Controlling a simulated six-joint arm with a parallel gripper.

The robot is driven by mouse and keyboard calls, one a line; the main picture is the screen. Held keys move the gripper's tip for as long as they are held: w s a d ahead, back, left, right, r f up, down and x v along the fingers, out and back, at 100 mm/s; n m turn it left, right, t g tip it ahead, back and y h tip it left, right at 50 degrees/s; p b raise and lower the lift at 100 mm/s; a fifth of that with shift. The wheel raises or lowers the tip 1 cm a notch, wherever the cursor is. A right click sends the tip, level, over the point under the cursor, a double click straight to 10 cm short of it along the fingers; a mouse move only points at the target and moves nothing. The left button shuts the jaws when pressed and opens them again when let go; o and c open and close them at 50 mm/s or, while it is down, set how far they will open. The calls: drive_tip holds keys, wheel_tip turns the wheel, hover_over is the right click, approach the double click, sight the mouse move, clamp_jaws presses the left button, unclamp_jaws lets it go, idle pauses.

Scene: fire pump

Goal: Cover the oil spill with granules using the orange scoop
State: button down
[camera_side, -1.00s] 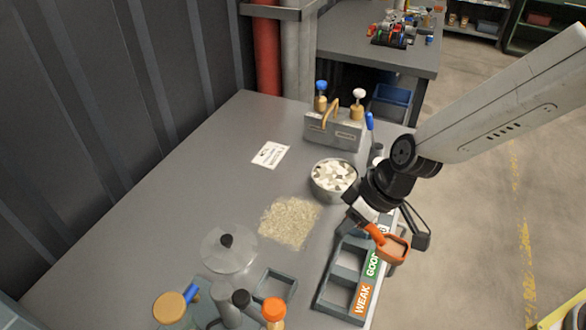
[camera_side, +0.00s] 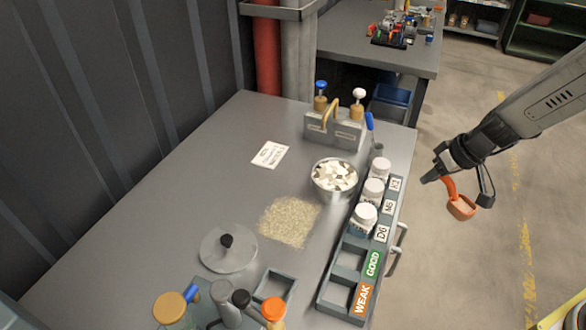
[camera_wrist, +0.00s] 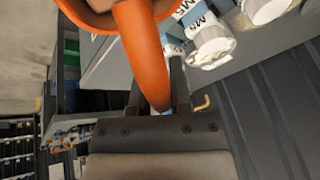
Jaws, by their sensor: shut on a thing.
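My gripper (camera_side: 452,180) is shut on the handle of the orange scoop (camera_side: 461,208). It holds the scoop in the air to the right of the table's edge in the side view. In the wrist view the orange handle (camera_wrist: 143,50) runs between my fingers, and the scoop's bowl is cut off at the top. I cannot tell what the scoop contains. A patch of beige granules (camera_side: 290,221) lies spread on the grey table (camera_side: 205,180). No dark oil shows around it.
A metal bowl of pale chunks (camera_side: 335,177) stands behind the granules. A rack (camera_side: 336,290) with white-capped bottles (camera_side: 364,216) lines the right edge. A clear lid (camera_side: 228,250), an empty square tray (camera_side: 275,285) and capped jars stand in front. A grey caddy (camera_side: 334,132) stands at the back.

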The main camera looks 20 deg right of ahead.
drive_tip(key=shift+d, duration=0.5)
drive_tip(key=shift+r, duration=2.55)
drive_tip(key=w+a+m+h, duration=0.1)
drive_tip(key=w+a, duration=0.3)
drive_tip(key=w, duration=0.3)
drive_tip(key=w+a+m, duration=0.2)
drive_tip(key=w+a, duration=0.2)
drive_tip(key=w, duration=0.2)
drive_tip(key=m+h, duration=0.3)
drive_tip(key=m, duration=0.3)
hover_over(297, 170)
drive_tip(key=s, duration=0.1)
wheel_tip(297, 170, down, 9)
drive_tip(key=shift+s+r+t, duration=0.15)
drive_tip(key=shift+t, duration=0.15)
drive_tip(key=shift+a, duration=0.1)
drive_tip(key=shift+f, duration=2.95)
drive_tip(key=shift+f, duration=1)
